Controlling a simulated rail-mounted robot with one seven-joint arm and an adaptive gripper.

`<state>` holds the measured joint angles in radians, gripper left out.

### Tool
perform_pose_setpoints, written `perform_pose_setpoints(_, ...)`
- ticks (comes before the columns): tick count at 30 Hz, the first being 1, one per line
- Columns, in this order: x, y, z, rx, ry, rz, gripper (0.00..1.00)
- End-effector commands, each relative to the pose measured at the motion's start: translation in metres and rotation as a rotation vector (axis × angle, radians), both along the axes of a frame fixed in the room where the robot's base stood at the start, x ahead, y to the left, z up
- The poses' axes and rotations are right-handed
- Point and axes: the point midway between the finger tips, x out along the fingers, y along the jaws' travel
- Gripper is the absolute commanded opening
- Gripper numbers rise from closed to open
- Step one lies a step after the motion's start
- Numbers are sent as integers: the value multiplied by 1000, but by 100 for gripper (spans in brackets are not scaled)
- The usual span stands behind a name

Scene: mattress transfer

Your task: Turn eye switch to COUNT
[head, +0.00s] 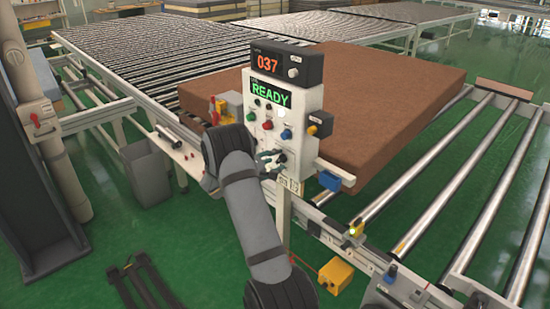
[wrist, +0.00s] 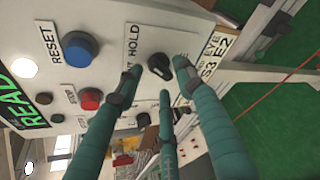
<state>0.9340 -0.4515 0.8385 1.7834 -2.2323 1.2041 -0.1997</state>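The eye switch is a black rotary knob (wrist: 159,67) with a pale pointer mark, on the white control panel (wrist: 110,18). A HOLD label stands beside it; another label near it is partly hidden by a finger, and I cannot read COUNT. My gripper (wrist: 157,75) is open, its teal fingertips spread around the knob. I cannot tell whether any finger touches it. In the head view my gripper (head: 270,160) is at the lower part of the panel, by the dark knob (head: 281,157).
A blue RESET button (wrist: 80,48) and a red button (wrist: 90,99) sit beside the knob. A brown mattress (head: 360,85) lies on the rollers behind the panel. A grey bin (head: 146,172) stands to the left on the green floor.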

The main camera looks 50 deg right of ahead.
Motion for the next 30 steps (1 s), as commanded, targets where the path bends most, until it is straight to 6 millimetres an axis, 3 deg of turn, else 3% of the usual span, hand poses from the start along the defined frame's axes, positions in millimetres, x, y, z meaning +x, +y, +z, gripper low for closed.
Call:
perform_pose_setpoints(12, 0, -8, -3, 1, 0, -2, 36)
perform_pose_setpoints(30, -1, -7, -7, 7, 6, 0, 1)
